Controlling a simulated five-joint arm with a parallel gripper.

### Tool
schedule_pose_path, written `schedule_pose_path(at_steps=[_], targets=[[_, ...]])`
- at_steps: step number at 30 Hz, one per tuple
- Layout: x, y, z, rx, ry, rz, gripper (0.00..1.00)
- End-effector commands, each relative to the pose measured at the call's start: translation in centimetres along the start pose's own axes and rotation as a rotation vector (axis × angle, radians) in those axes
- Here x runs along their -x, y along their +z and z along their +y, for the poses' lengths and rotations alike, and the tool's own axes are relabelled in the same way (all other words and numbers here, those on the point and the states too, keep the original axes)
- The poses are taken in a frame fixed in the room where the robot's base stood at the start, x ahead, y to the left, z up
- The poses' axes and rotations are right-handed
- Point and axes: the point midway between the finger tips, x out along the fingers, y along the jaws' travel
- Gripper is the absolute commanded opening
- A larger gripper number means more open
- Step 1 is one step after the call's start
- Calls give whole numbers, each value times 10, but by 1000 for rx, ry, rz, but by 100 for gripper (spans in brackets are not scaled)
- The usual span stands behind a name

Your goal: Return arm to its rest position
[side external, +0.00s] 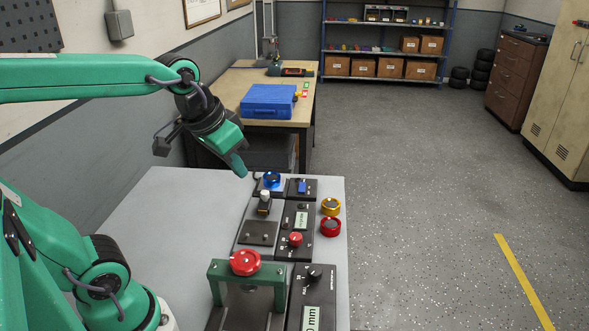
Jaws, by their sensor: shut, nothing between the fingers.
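My green arm reaches in from the left over the grey table (185,215). My gripper (240,168) hangs above the table's far part, pointing down and to the right. Its fingers are together with nothing between them. It is apart from the devices below it. The rest position itself is not marked in the view.
Black control boxes with a blue knob (271,178), a small red knob (295,239) and a large red knob (245,262) on a green frame line the table's right side. Yellow (331,206) and red rings (330,226) lie beside them. The table's left part is clear.

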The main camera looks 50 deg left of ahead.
Motion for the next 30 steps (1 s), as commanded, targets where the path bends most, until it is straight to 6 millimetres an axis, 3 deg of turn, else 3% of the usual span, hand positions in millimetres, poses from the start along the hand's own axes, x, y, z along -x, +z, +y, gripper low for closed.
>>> schedule_pose_path(at_steps=[3, 10, 30], targets=[[2, 23, 5, -15, 7, 30, 0], [0, 51, 9, -30, 16, 64, 0], [-1, 58, 10, -34, 18, 71, 0]])
